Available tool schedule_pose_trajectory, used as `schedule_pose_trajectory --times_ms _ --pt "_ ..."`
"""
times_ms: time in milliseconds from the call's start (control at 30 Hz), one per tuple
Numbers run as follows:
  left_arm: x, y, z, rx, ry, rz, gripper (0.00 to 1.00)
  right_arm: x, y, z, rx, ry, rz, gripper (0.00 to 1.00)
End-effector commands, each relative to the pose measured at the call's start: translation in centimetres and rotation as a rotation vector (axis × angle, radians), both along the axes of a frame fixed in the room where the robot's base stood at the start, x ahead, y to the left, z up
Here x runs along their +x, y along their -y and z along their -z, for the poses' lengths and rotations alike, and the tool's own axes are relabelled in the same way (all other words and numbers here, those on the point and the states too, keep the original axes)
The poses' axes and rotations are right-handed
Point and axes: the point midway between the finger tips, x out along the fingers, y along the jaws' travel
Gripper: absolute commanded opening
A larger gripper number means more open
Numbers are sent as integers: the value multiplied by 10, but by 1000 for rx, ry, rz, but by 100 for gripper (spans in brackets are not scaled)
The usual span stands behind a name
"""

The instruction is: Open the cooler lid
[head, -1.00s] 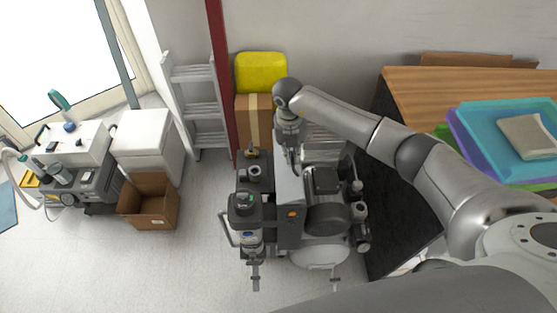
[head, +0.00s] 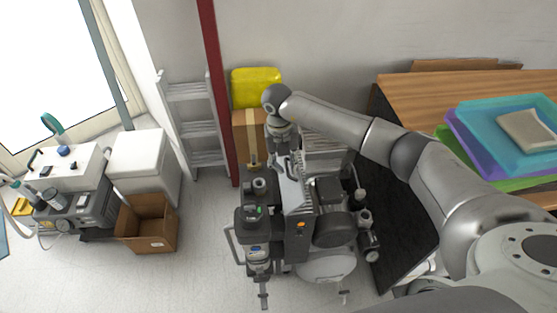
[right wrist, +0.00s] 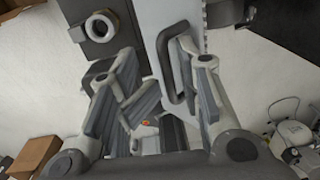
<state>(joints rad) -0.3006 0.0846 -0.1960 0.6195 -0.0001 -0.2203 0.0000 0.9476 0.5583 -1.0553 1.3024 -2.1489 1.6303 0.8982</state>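A pale grey panel or lid (head: 291,190) sits on the compressor unit at mid-picture in the head view. In the right wrist view the light panel (right wrist: 158,14) carries a dark bar handle (right wrist: 171,64). I cannot tell for certain that this is the cooler lid; it looks closed. My right gripper (head: 283,156) is just above the panel's far end. In the wrist view its fingers (right wrist: 158,75) are spread, with the handle between them, close to the right finger. Contact is unclear. My left gripper is not in view.
The compressor (head: 330,228) stands beside the panel. A white lidded box (head: 139,158) and an open cardboard box (head: 148,224) stand left. A ladder (head: 193,125) leans at the wall; a yellow container (head: 256,87) is behind. A wooden table (head: 400,90) is right. Floor at left-centre is clear.

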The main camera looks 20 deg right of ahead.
Motion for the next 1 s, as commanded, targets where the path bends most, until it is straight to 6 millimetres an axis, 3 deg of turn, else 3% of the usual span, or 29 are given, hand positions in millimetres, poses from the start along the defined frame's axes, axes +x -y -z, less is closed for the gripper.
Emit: schedule_pose_trajectory --times_ms 167,500,1000 --pt "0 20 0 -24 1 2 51 2 -3 -3 5 8 -3 30" --pt "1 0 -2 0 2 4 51 3 -6 -6 7 9 -5 30" --pt "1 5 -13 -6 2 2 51 10 -29 -32 7 9 -5 30"
